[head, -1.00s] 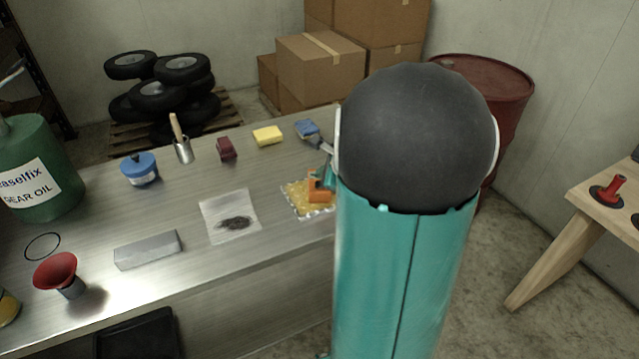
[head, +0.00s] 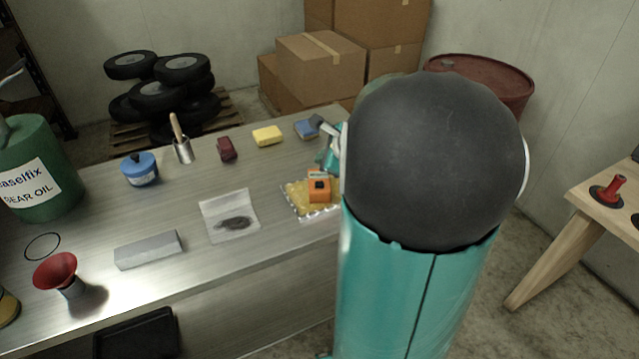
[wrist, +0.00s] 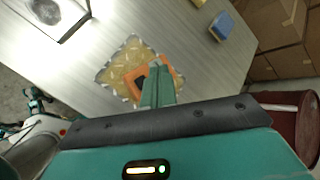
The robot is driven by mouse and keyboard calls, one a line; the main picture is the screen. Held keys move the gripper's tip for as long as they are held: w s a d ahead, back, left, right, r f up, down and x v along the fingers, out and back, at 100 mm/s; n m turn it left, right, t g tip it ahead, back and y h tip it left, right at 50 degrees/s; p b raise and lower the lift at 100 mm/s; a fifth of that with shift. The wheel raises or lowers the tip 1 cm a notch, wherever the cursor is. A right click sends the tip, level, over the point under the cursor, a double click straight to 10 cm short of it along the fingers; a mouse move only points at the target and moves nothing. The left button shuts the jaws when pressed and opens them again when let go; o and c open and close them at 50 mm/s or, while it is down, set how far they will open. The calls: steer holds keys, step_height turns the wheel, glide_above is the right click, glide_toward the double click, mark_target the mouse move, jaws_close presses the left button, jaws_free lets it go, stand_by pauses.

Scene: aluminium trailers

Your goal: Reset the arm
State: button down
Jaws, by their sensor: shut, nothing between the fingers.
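My arm, teal with a black rounded joint, rises at the right of the head view and hides part of the bench. My gripper (wrist: 158,88) shows in the wrist view, its teal fingers together with nothing between them. It is above the bench (head: 285,245), in front of an orange block-like item (head: 319,188) lying on a yellow patterned pad (head: 296,196). In the wrist view the fingers cover part of the orange item (wrist: 133,82). In the head view the gripper is mostly hidden behind my arm.
On the bench are a blue sponge (head: 306,129), yellow sponge (head: 267,136), dark red block (head: 227,149), blue-lidded tub (head: 140,169), grey bar (head: 148,249), red funnel (head: 56,270) and green oil can (head: 35,170). A red drum (head: 490,82) and boxes stand behind.

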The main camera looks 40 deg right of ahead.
stand_by(0.4)
steer(key=s+a+r+n+g+y, duration=0.1)
steer(key=s+a+r+n+y, duration=0.15)
steer(key=a+n, duration=0.65)
steer(key=s+a+r+n+g+y, duration=0.1)
steer(key=a+r+n, duration=0.3)
steer(key=a, duration=0.8)
steer(key=s+a+n+g+h, duration=0.1)
steer(key=s+a+n+h, duration=0.1)
steer(key=s+a+n, duration=0.8)
steer(key=s+n, duration=0.2)
steer(key=n, duration=0.3)
steer(key=shift+g+h, duration=0.3)
steer(key=shift+h, duration=0.05)
